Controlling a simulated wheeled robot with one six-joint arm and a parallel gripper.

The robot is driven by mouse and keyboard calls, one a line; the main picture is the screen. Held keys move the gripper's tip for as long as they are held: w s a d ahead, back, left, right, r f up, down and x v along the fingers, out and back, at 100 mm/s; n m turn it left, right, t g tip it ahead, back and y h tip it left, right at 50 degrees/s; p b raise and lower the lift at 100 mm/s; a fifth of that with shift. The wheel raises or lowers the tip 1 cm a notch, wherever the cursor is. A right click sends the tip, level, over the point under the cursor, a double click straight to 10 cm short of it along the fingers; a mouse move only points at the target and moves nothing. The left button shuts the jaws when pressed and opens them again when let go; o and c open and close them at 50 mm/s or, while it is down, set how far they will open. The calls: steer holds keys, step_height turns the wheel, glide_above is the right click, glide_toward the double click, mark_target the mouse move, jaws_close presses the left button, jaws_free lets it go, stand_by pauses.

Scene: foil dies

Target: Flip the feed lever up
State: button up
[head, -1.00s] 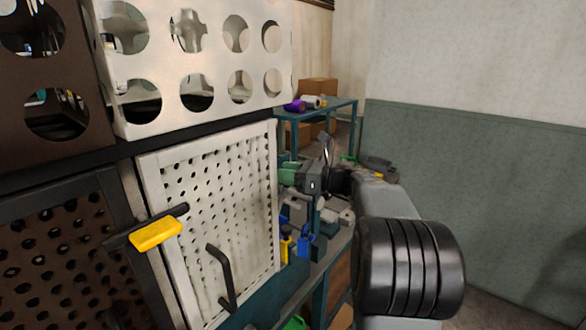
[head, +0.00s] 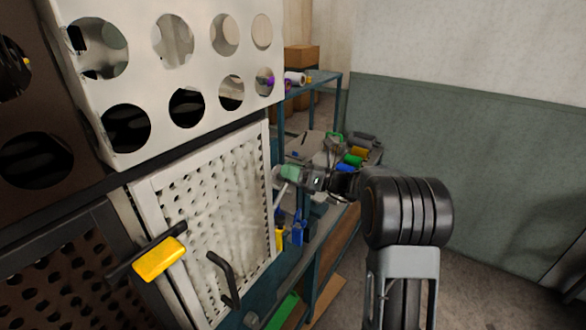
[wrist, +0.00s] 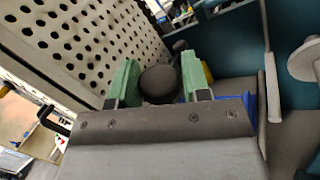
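My gripper (wrist: 156,76) has green fingers standing apart in the wrist view. A dark round knob (wrist: 160,84) shows between them, with a smaller dark stem behind it; I cannot tell whether the fingers touch it. A pale grey rod (wrist: 268,80) stands right of the fingers. In the head view my gripper (head: 288,172) is beside the right edge of the white perforated panel, near a pale slanted rod (head: 281,194). Which of these parts is the feed lever is unclear. Its surroundings are partly hidden by my gripper.
The white perforated panel (head: 215,185) stands close on the left, with a black handle (head: 224,275) and a yellow-gripped bar (head: 158,259). Blue parts (head: 298,232) sit below my gripper. A teal shelf (head: 340,105) stands behind. The floor at right is clear.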

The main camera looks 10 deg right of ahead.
steer(key=o, duration=0.3)
steer(key=shift+d, duration=0.1)
steer(key=b+v, duration=0.1)
steer(key=v, duration=1.2)
steer(key=shift+s+d+b, duration=0.15)
steer(key=shift+d+b, duration=0.2)
steer(key=shift+b, duration=0.05)
